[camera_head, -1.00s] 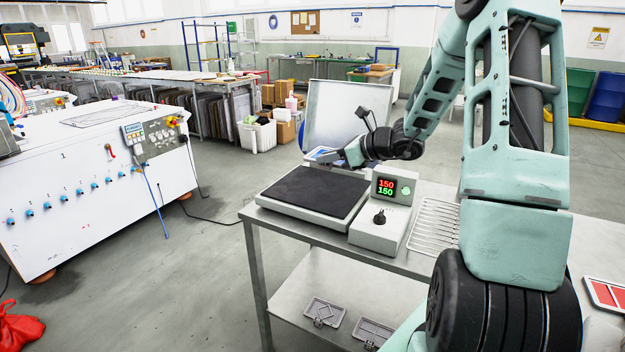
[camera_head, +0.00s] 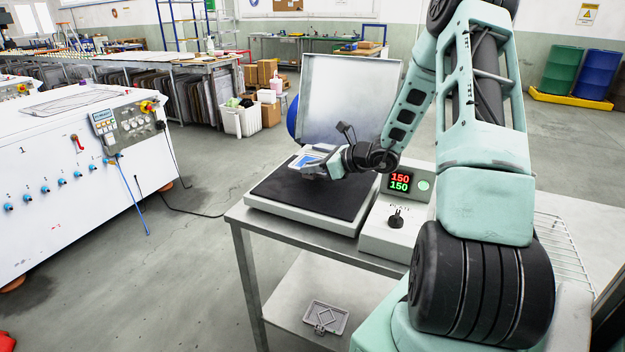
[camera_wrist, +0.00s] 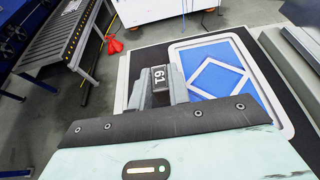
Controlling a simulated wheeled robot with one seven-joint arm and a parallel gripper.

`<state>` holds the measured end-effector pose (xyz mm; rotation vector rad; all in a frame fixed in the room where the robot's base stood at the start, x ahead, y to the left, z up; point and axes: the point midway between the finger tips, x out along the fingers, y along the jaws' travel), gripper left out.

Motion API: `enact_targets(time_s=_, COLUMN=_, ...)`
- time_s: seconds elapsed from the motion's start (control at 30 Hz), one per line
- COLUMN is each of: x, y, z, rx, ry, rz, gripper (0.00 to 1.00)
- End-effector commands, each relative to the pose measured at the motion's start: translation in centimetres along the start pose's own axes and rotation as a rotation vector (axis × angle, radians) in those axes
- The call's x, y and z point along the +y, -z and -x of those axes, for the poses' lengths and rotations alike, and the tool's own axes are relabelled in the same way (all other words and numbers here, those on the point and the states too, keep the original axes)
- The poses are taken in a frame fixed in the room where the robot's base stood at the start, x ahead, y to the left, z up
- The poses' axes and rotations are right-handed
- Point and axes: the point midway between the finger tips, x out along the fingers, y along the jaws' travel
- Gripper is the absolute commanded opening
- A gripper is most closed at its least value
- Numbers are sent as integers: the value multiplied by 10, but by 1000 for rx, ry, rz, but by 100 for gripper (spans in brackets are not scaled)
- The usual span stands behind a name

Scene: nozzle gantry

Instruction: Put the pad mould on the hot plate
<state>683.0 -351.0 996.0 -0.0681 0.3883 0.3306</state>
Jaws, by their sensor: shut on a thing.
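The pad mould (camera_head: 309,160) has a pale frame and a blue face, with a raised diamond outline in the wrist view (camera_wrist: 237,53). My gripper (camera_head: 326,168) is shut on the mould's grey tab, which carries a number label; it also shows in the wrist view (camera_wrist: 165,88). The hot plate (camera_head: 305,197) has a flat black top, and its pale lid (camera_head: 350,98) stands open behind. The mould is over the far part of the black top, roughly level. I cannot tell whether it touches the plate.
The control box (camera_head: 397,217) with a knob and a 150/150 display stands right of the plate. A wire rack (camera_head: 562,250) lies further right on the table. A grey mould (camera_head: 325,317) lies on the lower shelf. A white machine (camera_head: 70,165) stands left.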

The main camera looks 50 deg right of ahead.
Motion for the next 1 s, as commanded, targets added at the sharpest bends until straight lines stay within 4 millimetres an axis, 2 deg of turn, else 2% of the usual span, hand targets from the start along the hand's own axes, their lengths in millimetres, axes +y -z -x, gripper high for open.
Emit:
enact_targets(time_s=0.3, x=0, y=35, z=-15, rx=-2, ry=0, rz=-2, gripper=0)
enact_targets(time_s=0.67, x=0, y=39, z=-17, rx=-1, ry=0, rz=1, gripper=0)
enact_targets(time_s=0.7, x=0, y=41, z=-17, rx=1, ry=0, rz=0, gripper=21)
enact_targets(time_s=0.77, x=0, y=40, z=-16, rx=0, ry=0, rz=0, gripper=37)
enact_targets(time_s=0.8, x=0, y=40, z=-16, rx=1, ry=0, rz=0, gripper=40)
enact_targets(time_s=1.0, x=0, y=40, z=-16, rx=1, ry=0, rz=0, gripper=40)
